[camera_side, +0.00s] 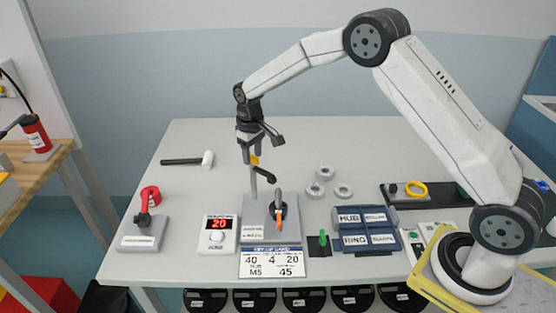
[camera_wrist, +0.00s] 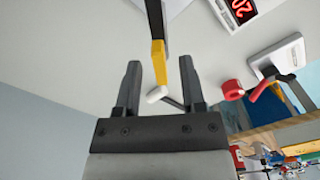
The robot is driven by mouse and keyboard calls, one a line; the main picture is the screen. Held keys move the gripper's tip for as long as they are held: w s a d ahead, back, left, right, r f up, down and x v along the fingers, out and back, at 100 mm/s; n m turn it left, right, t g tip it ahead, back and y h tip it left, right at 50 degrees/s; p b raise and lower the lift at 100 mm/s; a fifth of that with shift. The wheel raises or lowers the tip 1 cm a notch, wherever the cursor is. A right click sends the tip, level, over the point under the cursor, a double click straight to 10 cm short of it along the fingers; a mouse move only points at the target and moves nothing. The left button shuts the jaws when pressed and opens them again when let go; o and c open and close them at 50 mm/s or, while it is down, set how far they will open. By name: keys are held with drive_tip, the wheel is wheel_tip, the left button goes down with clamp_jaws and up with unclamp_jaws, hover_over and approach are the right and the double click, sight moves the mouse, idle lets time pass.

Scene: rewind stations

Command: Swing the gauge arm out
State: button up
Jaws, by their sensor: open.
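The gauge arm is a black bar with a yellow section (camera_wrist: 158,52). It hangs near the top of a grey post on the grey station plate (camera_side: 262,235), and its yellow part also shows small in the side view (camera_side: 254,160). My gripper (camera_side: 259,148) is open above the station, at the height of the post's top. In the wrist view my gripper (camera_wrist: 160,65) has one finger on each side of the yellow section, with a gap visible on both sides. I cannot tell whether either finger touches it. The plate also carries a spindle with an orange lever (camera_side: 279,217).
A display box reading 20 (camera_side: 218,236) and a red-topped fixture (camera_side: 150,196) stand left of the station. Several metal rings (camera_side: 325,173) lie behind right, and a blue labelled tray (camera_side: 366,230) stands right. The back table is mostly clear.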

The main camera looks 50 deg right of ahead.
drive_tip(key=shift+f, duration=0.25)
clamp_jaws()
idle(1.4)
